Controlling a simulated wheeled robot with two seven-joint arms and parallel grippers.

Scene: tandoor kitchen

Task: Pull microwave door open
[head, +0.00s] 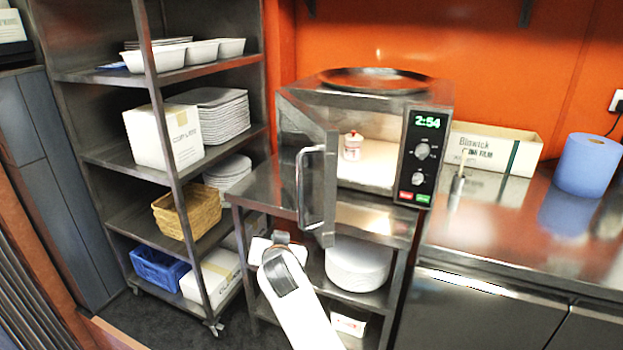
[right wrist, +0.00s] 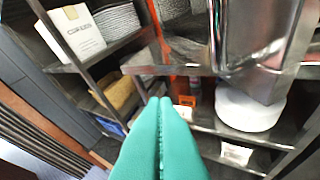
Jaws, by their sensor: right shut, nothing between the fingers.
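The microwave (head: 375,97) stands on a steel table in the head view. Its door (head: 318,200) is swung well open toward the front left, with the vertical handle (head: 300,190) on its outer face. The lit cavity shows a small red-and-white container (head: 352,146). In the right wrist view, the door (right wrist: 268,65) and handle (right wrist: 216,35) are at the upper right. My right gripper (right wrist: 160,101) has its teal fingers shut and empty, to the left of the handle and apart from it. Its fingers are hidden in the head view, where my white arm shows below the door. My left gripper is not in view.
A steel shelf rack (head: 120,158) with boxes, plates and baskets stands on the left. Stacked plates (head: 358,264) sit on the shelf under the microwave. A steel counter (head: 490,235) on the right holds a box (head: 493,147) and a blue roll (head: 588,165).

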